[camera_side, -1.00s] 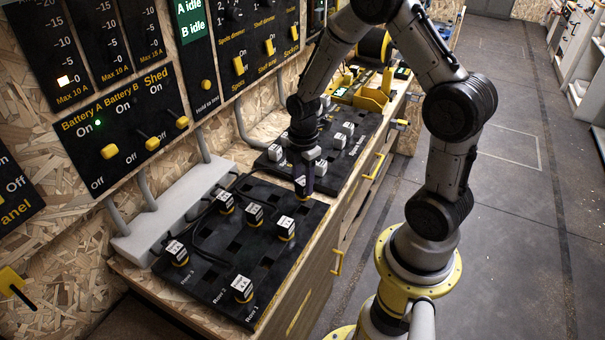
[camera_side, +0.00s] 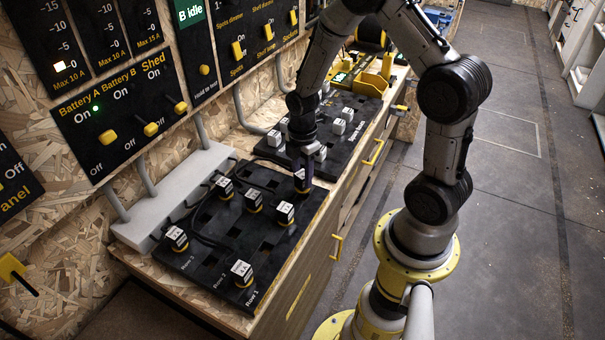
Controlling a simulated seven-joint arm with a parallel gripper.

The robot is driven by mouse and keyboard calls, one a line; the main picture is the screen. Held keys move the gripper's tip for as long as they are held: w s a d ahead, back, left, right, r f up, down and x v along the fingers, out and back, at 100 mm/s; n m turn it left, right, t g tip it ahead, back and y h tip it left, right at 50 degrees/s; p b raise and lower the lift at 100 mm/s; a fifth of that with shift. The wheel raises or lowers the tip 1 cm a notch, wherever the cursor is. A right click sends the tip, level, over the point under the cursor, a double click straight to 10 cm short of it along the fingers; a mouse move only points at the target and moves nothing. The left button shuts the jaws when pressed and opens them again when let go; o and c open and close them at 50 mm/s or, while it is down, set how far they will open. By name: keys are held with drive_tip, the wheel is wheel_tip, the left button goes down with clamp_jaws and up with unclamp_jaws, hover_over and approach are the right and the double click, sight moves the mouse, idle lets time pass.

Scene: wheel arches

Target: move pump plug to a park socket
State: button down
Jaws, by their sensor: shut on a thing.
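My gripper (camera_side: 303,172) points down at the far right corner of the near black socket board (camera_side: 212,273). It is shut on a dark plug (camera_side: 300,185) with a white label and a yellow band. The label is too small to read, so I cannot tell whether this is the pump plug. I cannot tell whether the plug is seated in a socket or just above it. Several similar labelled plugs stand upright in the board, including one at the near end (camera_side: 242,271) and one at right (camera_side: 285,212). Empty square sockets show between them.
A second black board (camera_side: 353,158) with several white-topped plugs lies just beyond. Dark cables run from a grey duct (camera_side: 172,202) on the left. A switch panel (camera_side: 118,108) stands on the wall. Yellow bins (camera_side: 372,84) sit at the far bench end.

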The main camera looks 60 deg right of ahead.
drive_tip(key=shift+f, duration=1.5)
idle(0.8)
drive_tip(key=shift+c, duration=1.9)
unclamp_jaws()
drive_tip(key=o, duration=0.4)
drive_tip(key=shift+r, duration=4.55)
